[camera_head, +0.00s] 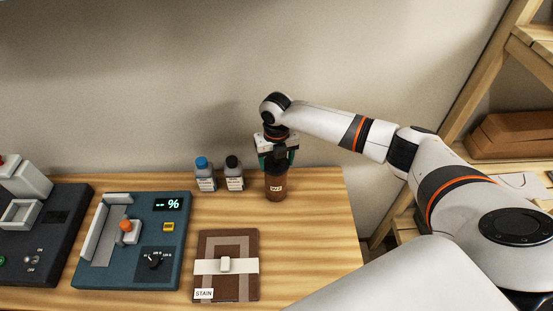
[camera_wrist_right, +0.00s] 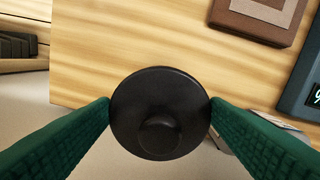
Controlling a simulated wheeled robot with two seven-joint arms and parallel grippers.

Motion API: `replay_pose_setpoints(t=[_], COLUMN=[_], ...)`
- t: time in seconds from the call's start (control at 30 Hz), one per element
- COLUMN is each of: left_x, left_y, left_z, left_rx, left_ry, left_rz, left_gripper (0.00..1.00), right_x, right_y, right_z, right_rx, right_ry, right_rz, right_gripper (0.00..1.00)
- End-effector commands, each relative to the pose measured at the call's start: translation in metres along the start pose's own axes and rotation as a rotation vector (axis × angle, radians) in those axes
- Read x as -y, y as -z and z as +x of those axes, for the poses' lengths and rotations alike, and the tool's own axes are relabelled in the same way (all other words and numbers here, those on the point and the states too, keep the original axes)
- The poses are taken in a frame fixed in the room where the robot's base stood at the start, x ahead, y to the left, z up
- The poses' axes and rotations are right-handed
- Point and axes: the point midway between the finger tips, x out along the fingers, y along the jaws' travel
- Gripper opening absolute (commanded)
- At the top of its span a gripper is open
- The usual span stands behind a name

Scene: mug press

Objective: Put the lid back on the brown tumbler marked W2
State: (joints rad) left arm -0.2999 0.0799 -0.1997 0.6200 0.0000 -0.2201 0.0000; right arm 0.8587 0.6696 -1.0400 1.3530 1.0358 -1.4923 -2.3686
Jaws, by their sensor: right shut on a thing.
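The brown tumbler (camera_head: 274,188) with a white W2 label stands upright near the back right of the wooden table. My right gripper (camera_head: 276,160) is directly above the tumbler, pointing down. It is shut on the black lid (camera_wrist_right: 160,113), a round disc with a knob, seen between the green fingers in the right wrist view. The lid is at or just over the tumbler's mouth; I cannot tell whether it touches the rim. The lid hides the tumbler in the wrist view. My left gripper is not in view.
A blue-capped bottle (camera_head: 204,174) and a black-capped bottle (camera_head: 234,174) stand just left of the tumbler. A brown STAIN box (camera_head: 241,286), a teal device (camera_head: 178,238) and a dark machine (camera_head: 66,245) fill the front and left. The table's right end is clear.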

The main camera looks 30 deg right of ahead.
Motion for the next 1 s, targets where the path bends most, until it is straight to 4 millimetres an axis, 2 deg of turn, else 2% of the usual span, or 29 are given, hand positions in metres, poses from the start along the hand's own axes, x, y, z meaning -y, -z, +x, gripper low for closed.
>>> replay_pose_setpoints(t=[0.93, 0.97, 1.0], left_x=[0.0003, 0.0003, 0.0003], left_y=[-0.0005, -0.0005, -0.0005], left_z=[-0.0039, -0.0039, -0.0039], left_rx=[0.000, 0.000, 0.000], left_ry=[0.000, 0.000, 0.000], left_rz=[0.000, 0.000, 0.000], left_gripper=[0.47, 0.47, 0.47], right_x=[0.0003, 0.0003, 0.0003], right_y=[-0.0002, -0.0002, -0.0002], right_z=[0.0007, 0.0007, 0.0007], right_rx=[0.000, 0.000, 0.000], right_ry=[0.000, 0.000, 0.000], right_rz=[0.000, 0.000, 0.000], right_gripper=[0.47, 0.72, 0.79])
